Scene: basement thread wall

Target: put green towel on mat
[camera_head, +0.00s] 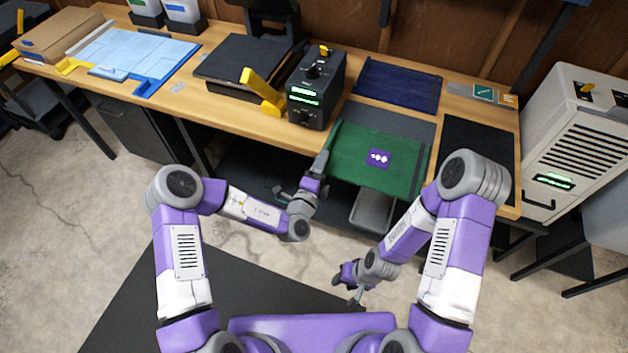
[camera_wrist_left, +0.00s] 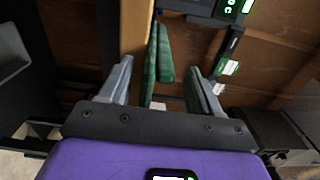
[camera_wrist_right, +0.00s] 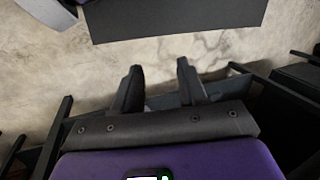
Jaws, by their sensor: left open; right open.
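The green towel (camera_head: 362,150), with a purple patch, lies at the bench's front and hangs over its edge. A grey mat (camera_head: 400,120) shows just behind it. A black mat (camera_head: 470,132) lies to its right, bare where visible. My left gripper (camera_head: 322,165) is at the towel's left front corner. In the left wrist view, the green towel (camera_wrist_left: 165,60) shows edge-on between the spread fingers of my left gripper (camera_wrist_left: 160,78), with gaps beside it. My right gripper (camera_head: 357,293) is open and empty, low over the floor; the right wrist view shows its fingers (camera_wrist_right: 158,80) apart.
A folded blue towel (camera_head: 398,86) lies at the bench's back. A dark box with green displays (camera_head: 316,85) stands left of the green towel. A grey bin (camera_head: 372,211) sits below the bench front. A white cabinet (camera_head: 575,125) stands at the right.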

